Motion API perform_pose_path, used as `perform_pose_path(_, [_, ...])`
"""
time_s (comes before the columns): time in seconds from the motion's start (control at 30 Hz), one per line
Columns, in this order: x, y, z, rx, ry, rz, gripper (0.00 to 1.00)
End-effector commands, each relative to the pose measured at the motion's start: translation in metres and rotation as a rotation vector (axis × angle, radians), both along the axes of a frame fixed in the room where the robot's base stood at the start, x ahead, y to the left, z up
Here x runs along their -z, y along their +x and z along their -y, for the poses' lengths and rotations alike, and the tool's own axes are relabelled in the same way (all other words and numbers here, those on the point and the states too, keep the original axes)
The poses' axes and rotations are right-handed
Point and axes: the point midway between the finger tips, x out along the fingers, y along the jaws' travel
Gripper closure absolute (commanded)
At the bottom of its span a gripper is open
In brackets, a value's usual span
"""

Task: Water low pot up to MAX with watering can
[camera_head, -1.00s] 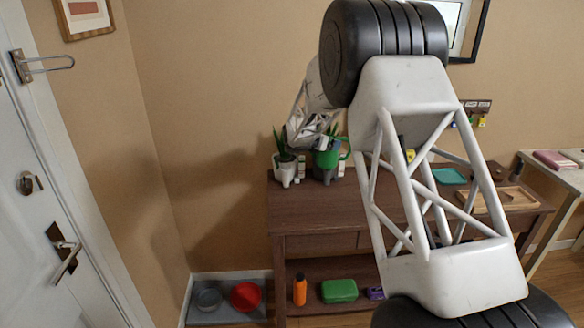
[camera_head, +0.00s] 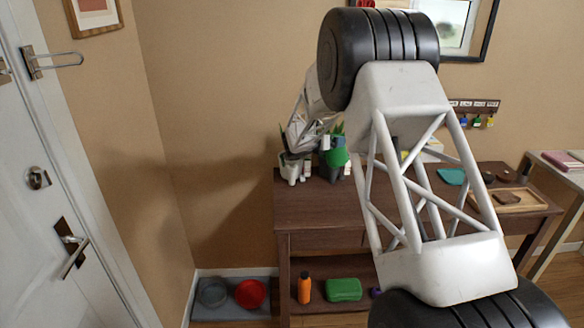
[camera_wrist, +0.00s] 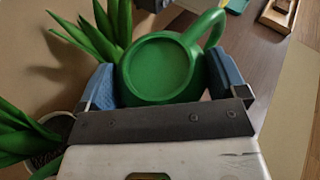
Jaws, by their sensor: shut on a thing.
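The green watering can (camera_wrist: 160,70) is between the two blue fingers of my gripper (camera_wrist: 161,80) in the wrist view, its loop handle towards the upper right. My gripper is shut on it. In the head view the can (camera_head: 337,157) is held above the back left of the console table, close to the plants. A white footed pot (camera_head: 291,170) stands there, with a darker pot (camera_head: 325,173) to its right, partly behind the can. In the wrist view a pot with a pale rim (camera_wrist: 62,125) is at the lower left. The can's spout, the MAX mark and any water level cannot be made out.
The console table (camera_head: 310,210) has a clear front left area. A teal tray (camera_head: 452,176) and a wooden tray (camera_head: 507,201) lie at its right. An orange bottle (camera_head: 304,288) and green case (camera_head: 344,289) are on the lower shelf. The wall is close behind the plants.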

Motion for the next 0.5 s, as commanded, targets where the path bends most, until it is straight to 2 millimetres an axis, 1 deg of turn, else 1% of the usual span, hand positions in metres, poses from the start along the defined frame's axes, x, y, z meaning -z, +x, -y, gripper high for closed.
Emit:
perform_pose_path(0.17, [0.0033,0.0012,-0.0048,0.000,-0.086,-0.018,0.51])
perform_pose_path(0.23, [0.0014,0.0016,-0.0059,0.000,-0.110,-0.021,0.51])
perform_pose_path(0.5, [0.0016,0.0011,-0.0034,0.001,-0.090,-0.017,0.51])
